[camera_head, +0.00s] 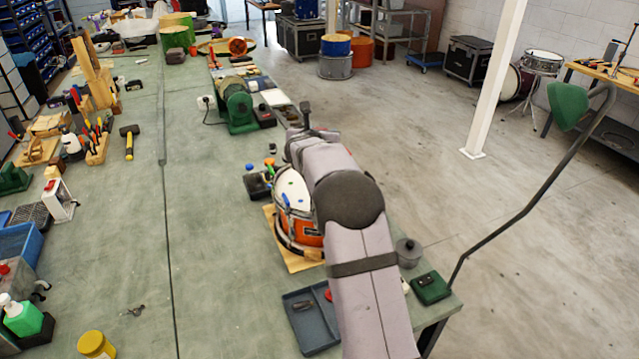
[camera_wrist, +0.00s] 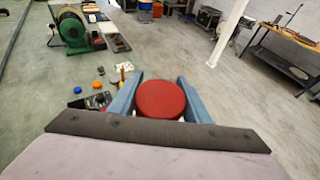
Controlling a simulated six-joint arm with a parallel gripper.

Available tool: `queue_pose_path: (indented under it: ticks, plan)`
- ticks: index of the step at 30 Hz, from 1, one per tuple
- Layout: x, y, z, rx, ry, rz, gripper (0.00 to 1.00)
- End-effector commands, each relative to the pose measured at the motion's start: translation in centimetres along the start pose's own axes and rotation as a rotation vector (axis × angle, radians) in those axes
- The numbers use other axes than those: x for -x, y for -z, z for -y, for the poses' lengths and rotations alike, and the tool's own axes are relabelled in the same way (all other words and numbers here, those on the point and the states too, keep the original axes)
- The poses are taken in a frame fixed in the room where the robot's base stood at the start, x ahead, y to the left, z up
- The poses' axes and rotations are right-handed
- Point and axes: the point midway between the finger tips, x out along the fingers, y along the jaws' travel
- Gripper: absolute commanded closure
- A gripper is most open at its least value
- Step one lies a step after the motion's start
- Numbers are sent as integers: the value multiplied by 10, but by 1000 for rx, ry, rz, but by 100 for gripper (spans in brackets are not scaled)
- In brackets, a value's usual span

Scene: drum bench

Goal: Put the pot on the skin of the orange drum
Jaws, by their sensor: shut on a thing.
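The orange drum (camera_head: 309,234) stands upright on a tan board on the green bench. In the wrist view, the two blue fingers of my gripper (camera_wrist: 158,100) are shut on a round thing with a flat red top, which I take for the pot (camera_wrist: 161,99). Its lower part is hidden.
A grey lidded container (camera_head: 408,252) and a dark green box (camera_head: 431,288) stand at the bench's right edge. A blue-grey tray (camera_head: 308,318) lies in front of the drum. A black box (camera_head: 257,186) sits left of the drum, a green grinder (camera_head: 236,103) behind. The bench's middle is clear.

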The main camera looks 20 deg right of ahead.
Motion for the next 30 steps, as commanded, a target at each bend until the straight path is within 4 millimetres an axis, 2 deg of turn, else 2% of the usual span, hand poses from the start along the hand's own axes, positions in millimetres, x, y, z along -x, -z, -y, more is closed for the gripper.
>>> queue_pose_path:
  ticks: [12,21,30]
  plan:
    - [-18,51,1,2,1,-2,85]
    - [-22,60,1,1,3,0,85]
    - [-32,89,1,2,3,-2,85]
